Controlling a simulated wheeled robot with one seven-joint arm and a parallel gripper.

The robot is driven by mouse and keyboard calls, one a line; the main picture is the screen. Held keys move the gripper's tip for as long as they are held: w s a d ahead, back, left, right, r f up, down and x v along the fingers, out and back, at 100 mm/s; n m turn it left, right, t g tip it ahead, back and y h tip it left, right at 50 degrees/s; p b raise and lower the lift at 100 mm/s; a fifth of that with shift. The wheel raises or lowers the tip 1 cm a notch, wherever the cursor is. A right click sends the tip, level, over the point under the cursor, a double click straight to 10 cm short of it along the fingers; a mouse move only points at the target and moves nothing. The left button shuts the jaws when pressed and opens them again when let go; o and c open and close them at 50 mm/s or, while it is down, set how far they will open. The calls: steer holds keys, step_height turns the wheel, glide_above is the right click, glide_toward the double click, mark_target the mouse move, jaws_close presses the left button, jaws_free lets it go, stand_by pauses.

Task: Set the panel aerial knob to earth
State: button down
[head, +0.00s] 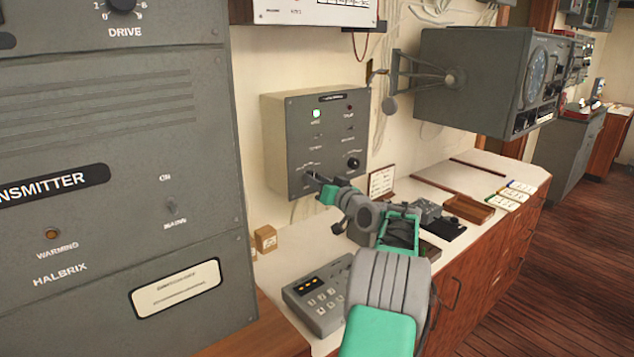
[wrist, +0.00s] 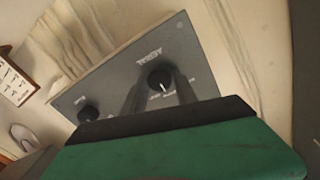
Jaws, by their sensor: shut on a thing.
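The grey panel (head: 328,135) hangs on the wall in the head view. Its aerial knob (wrist: 157,77) is black and round, beside the word AERIAL in the wrist view. A short white line on the knob points toward the lower part of that picture. My gripper (head: 316,182) reaches the panel's lower left and is shut on the aerial knob, with one dark finger on each side in the wrist view. My gripper hides most of this knob in the head view. The small position words around it are too blurred to read.
A keypad unit (head: 320,298) stands on the desk below. A large grey instrument (head: 475,80) juts from the wall at right. The transmitter cabinet (head: 110,140) is close at left.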

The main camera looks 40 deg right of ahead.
steer(key=shift+f+b, duration=0.2)
steer(key=shift+b, duration=0.45)
steer(key=shift+d+n+t+b, duration=0.1)
steer(key=shift+n+t+b, duration=0.4)
steer(key=shift+n+b, duration=5.55)
steer(key=m+b, duration=0.2)
steer(key=b, duration=0.1)
steer(key=shift+r+m, duration=0.1)
steer(key=shift+m, duration=0.25)
steer(key=c, duration=1)
jaws_free()
steer(key=shift+o, duration=0.2)
